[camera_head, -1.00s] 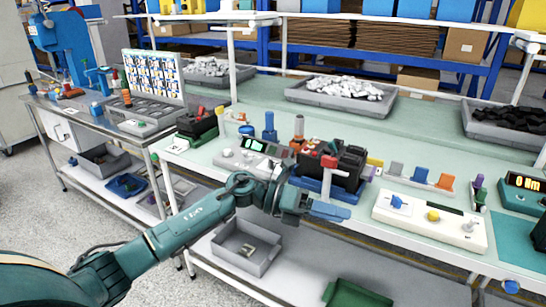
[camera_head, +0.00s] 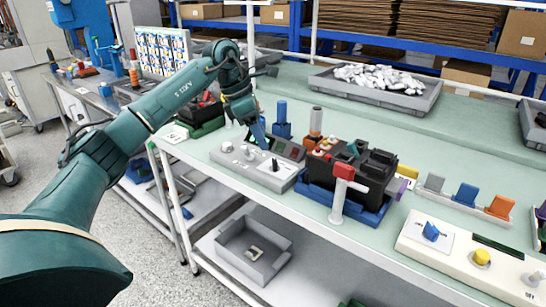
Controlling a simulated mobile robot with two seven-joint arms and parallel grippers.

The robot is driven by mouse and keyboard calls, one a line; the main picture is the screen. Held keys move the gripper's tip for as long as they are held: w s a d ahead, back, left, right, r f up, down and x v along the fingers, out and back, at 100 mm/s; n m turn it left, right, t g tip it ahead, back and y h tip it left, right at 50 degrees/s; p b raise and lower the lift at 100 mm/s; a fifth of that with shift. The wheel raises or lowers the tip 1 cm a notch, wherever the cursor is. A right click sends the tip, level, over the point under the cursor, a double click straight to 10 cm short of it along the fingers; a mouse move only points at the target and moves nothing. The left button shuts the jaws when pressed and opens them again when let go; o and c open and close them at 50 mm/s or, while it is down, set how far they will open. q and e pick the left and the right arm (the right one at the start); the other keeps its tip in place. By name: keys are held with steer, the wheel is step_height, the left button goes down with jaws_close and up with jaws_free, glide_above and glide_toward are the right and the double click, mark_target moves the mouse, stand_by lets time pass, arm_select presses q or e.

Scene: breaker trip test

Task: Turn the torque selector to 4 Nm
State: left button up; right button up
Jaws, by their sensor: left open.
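My left gripper (camera_head: 257,133) is open and empty, pointing down just above the back of a grey control box (camera_head: 232,160) on the green bench. No torque markings are readable, so I cannot tell which knob is the torque selector. My right gripper is out of view.
A black breaker unit (camera_head: 352,174) sits in a blue holder right of the grey box. Blue (camera_head: 282,122) and orange-grey (camera_head: 315,123) upright pieces stand behind the box.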

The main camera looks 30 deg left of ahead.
mark_target(274, 160)
arm_select(q)
steer(key=x, duration=0.7)
steer(key=shift+w+d+f, duration=0.15)
steer(key=shift+w+f, duration=0.05)
steer(key=shift+f, duration=0.15)
steer(key=shift+c, duration=0.3)
steer(key=c, duration=0.9)
